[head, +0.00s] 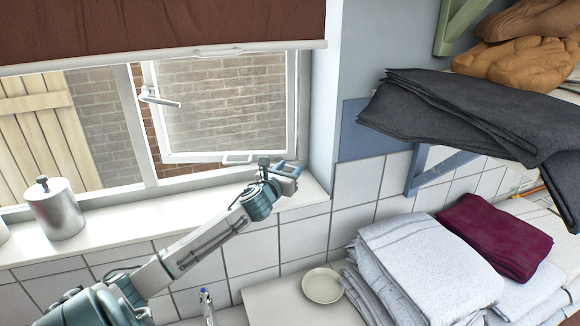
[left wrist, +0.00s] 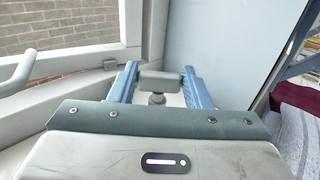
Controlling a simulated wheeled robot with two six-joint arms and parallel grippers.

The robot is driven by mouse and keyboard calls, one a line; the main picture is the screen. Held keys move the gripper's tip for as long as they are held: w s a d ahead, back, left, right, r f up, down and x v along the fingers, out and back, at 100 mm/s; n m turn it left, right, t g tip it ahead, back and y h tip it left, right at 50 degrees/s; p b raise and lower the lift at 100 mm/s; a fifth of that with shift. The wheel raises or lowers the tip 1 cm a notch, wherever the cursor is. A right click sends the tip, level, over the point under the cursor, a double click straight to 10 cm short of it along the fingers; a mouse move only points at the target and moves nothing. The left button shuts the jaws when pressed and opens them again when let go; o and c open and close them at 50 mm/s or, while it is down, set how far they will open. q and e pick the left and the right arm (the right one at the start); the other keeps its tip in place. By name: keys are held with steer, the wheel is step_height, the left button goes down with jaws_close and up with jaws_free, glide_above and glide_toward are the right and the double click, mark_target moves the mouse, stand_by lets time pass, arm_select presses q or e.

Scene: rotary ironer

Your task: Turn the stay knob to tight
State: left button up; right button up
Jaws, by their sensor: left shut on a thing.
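The stay knob (left wrist: 160,80) is a grey crossbar on a short stem, upright near the window corner in the left wrist view. My left gripper (left wrist: 159,77) has its two blue fingers on either side of the crossbar and is shut on it. In the head view my left gripper (head: 285,169) reaches to the right end of the window sill, below the open window's corner. The fingers partly hide the knob's surroundings there. The knob's tight or loose setting cannot be read. My right gripper is not in view.
The window sash (head: 229,158) stands ajar, with a white handle (head: 160,98) on its left side. A metal canister (head: 56,210) stands on the sill. Dark folded cloth (head: 470,108) lies on a shelf at right. Folded linens (head: 425,265) and a plate (head: 322,286) are below.

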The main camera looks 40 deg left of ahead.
arm_select(q)
steer(key=shift+a+m+t+h, duration=0.15)
steer(key=shift+m+t+h, duration=0.15)
steer(key=shift+m+h, duration=0.8)
steer(key=shift+h, duration=0.4)
steer(key=o, duration=1)
